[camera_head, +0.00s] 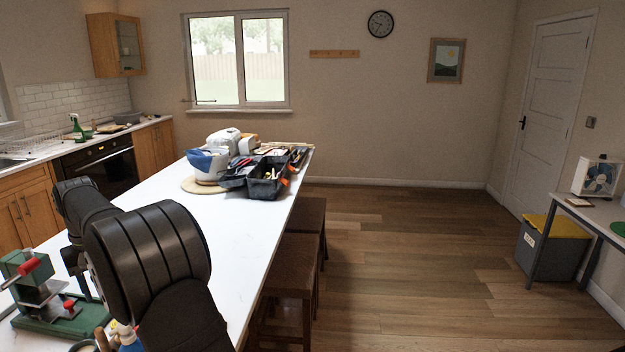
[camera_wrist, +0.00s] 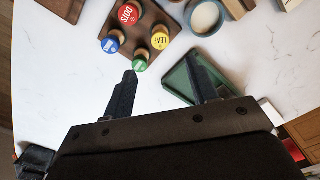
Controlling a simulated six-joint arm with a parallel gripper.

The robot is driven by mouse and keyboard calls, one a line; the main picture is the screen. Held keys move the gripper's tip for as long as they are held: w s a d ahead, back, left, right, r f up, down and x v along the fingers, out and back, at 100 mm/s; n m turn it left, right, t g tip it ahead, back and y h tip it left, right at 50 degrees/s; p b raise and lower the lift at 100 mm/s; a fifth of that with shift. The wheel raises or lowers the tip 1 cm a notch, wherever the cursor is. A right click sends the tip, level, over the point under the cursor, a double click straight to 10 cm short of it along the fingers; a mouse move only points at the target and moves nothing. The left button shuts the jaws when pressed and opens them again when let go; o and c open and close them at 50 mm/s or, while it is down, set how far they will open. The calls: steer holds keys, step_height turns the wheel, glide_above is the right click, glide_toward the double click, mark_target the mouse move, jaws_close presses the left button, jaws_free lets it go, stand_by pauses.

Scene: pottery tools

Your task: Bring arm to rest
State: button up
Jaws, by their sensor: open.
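My gripper (camera_wrist: 161,64) is open in the wrist view, with nothing between its two dark fingers. It is above the white counter, beside a brown block (camera_wrist: 158,11) of round-topped stamps. The stamps include a red one marked DOTS (camera_wrist: 129,14), a yellow one marked LEAF (camera_wrist: 160,37), a blue one (camera_wrist: 111,45) and a green one (camera_wrist: 139,65). A green tray (camera_wrist: 178,82) lies partly behind the right finger. In the head view my arm is bent over the near left of the counter, and the gripper cannot be made out.
A green-based device (camera_head: 62,318) with red handles stands near my arm. A round pot (camera_wrist: 205,17) is beside the stamps. A tool caddy (camera_head: 268,184) and a bowl with blue cloth (camera_head: 207,165) stand at the counter's far end. The counter's middle (camera_head: 215,225) is clear.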

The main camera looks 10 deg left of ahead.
step_height(320, 180, down, 13)
steer(key=shift+r, duration=0.25)
stand_by(0.3)
step_height(320, 180, up, 17)
step_height(320, 180, down, 16)
steer(key=shift+f, duration=0.25)
step_height(320, 180, up, 7)
steer(key=shift+w+f, duration=0.15)
steer(key=w+d+f+m, duration=0.1)
steer(key=w+d, duration=0.5)
steer(key=w, duration=0.1)
steer(key=w+d+f+m, duration=0.1)
steer(key=w+d, duration=0.6)
steer(key=w, duration=0.1)
steer(key=w+d+f+m, duration=0.1)
steer(key=w+d, duration=0.5)
steer(key=w, duration=0.2)
steer(key=shift+d+f+m, duration=0.3)
steer(key=shift+f+m, duration=0.1)
steer(key=shift+w+d+f, duration=0.2)
steer(key=shift+w+d, duration=0.1)
steer(key=shift+d, duration=0.25)
